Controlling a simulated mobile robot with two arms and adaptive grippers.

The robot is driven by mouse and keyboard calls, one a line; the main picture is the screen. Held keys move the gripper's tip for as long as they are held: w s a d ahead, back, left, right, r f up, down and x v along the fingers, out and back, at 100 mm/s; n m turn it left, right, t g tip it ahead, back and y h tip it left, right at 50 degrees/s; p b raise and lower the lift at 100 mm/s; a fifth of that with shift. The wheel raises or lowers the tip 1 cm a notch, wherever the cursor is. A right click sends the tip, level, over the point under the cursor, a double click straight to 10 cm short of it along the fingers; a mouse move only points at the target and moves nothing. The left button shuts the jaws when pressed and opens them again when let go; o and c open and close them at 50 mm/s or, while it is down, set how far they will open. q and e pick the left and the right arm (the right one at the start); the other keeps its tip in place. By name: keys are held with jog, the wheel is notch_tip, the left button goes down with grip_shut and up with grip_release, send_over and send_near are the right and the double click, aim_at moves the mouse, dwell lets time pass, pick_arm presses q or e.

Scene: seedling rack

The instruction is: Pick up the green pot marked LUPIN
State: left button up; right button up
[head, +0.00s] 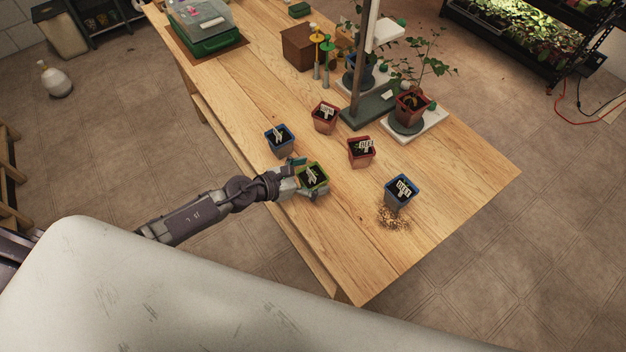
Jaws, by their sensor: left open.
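A green pot (317,186) with dark soil, a seedling and a white label stands upright on the wooden table. The writing on its label is too small to read. My left gripper (307,177) comes in from the left and is open at this pot, with its fingers at the pot's near-left side and by its rim. I cannot tell whether the fingers touch the pot. The gripper hides part of the pot's left side. My right gripper is not in view.
Blue pots (280,141) and (400,193) and red pots (324,118) and (361,153) stand around it on the table (450,232). Spilled grains (394,217) lie by the right blue pot. A stand (371,110) and a potted plant (410,105) are farther back. The front right is clear.

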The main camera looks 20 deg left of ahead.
pick_arm(q)
jog(key=shift+f, duration=0.1)
jog(key=shift+c, duration=0.2)
jog(key=c, duration=1.3)
